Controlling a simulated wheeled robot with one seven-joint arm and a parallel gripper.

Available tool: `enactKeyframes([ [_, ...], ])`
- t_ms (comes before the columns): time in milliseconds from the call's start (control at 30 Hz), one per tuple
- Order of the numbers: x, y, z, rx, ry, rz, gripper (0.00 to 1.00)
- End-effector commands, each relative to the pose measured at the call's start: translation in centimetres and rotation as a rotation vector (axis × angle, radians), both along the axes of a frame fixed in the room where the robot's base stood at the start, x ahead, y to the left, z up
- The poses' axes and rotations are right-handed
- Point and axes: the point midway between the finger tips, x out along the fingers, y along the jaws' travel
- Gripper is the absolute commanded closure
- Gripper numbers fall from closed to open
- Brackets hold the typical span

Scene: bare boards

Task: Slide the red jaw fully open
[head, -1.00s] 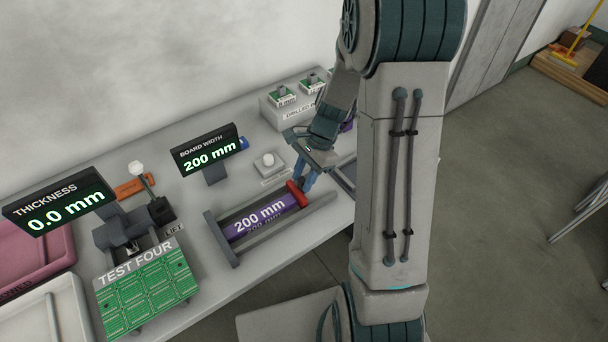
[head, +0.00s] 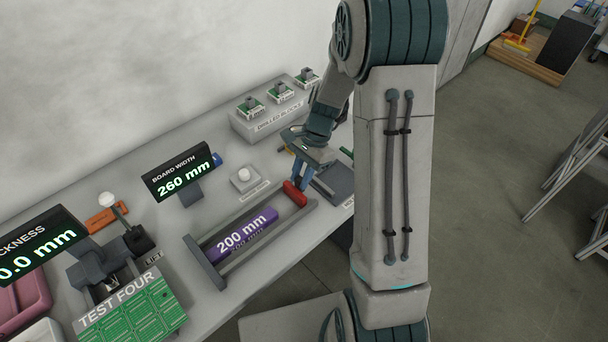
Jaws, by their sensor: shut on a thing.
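The red jaw (head: 295,194) sits near the right end of a grey slide frame (head: 205,262) on the bench. A purple block labelled 200 mm (head: 246,232) lies in the frame, with a gap between its right end and the red jaw. My gripper (head: 301,183) has its blue fingers down at the red jaw and is shut on it; the exact finger contact is partly hidden. The board width display (head: 182,172) reads 260 mm.
A grey box with a white knob (head: 244,176) stands behind the frame. A dark tray (head: 335,182) is close to the right of my gripper. The drilled blocks stand (head: 275,122) is at the back. A green board, TEST FOUR (head: 130,305), lies at front left.

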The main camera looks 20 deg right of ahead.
Motion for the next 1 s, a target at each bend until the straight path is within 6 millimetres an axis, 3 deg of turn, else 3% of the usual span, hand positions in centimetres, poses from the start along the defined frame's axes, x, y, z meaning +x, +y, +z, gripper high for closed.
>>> enactKeyframes([
  [167,0.3,-0.5,0.1,-0.006,-0.011,-0.007,1.0],
  [200,0.3,-0.5,0.1,-0.005,-0.011,-0.008,0.67],
  [267,0.3,-0.5,0.1,-0.005,-0.01,-0.007,0.56],
  [667,0.4,-0.7,1.0,-0.003,-0.009,-0.005,0.56],
  [1000,1.7,-3.2,7.6,-0.006,-0.013,-0.007,0.56],
])
